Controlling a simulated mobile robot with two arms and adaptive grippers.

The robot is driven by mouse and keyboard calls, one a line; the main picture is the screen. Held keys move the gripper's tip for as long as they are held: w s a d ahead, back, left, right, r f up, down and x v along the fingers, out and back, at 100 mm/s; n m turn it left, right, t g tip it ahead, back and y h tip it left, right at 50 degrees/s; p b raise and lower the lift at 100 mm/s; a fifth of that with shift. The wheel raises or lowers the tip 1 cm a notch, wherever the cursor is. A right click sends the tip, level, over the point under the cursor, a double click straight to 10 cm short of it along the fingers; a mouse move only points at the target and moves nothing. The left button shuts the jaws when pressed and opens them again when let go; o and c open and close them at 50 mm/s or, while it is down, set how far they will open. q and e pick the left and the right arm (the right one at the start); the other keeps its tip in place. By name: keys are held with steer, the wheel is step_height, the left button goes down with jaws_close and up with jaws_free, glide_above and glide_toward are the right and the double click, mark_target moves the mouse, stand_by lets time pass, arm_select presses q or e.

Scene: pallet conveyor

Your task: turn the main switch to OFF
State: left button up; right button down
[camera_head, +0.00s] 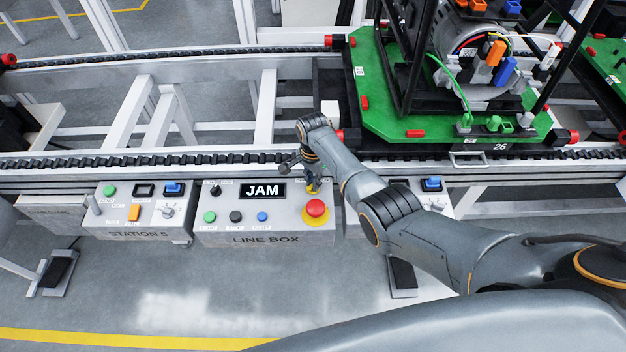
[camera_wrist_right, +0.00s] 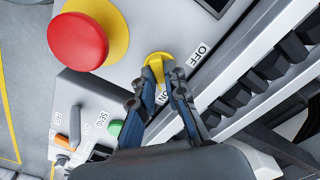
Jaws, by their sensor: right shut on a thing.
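The main switch (camera_wrist_right: 157,59) has a yellow part on the top right of the line box (camera_head: 221,214). In the head view the yellow of the main switch (camera_head: 313,190) shows just under my right gripper (camera_head: 312,183). In the right wrist view my right gripper (camera_wrist_right: 164,74) has its two fingers closed on the switch's handle. The fingers hide most of the handle, so I cannot tell which way it points. An OFF label (camera_wrist_right: 198,55) lies to the right of the switch, and an ON label (camera_wrist_right: 162,97) lies below it, beside the fingers. My left gripper is not in view.
A red emergency button (camera_head: 316,208) on a yellow disc sits right beside the switch. The display (camera_head: 262,190) reads JAM. The station 5 box (camera_head: 140,212) stands to the left. Behind runs the conveyor rail (camera_head: 100,160), with a green pallet (camera_head: 385,135) on it.

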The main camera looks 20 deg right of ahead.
steer(key=n+p, duration=0.1)
steer(key=n, duration=0.3)
steer(key=shift+r, duration=0.1)
steer(key=n, duration=0.4)
steer(key=shift+n+p, duration=0.3)
steer(key=shift+p, duration=0.1)
steer(key=n, duration=0.4)
steer(key=shift+n, duration=2.2)
steer(key=c, duration=1.4)
jaws_free()
steer(key=shift+o, duration=0.2)
step_height(320, 180, up, 12)
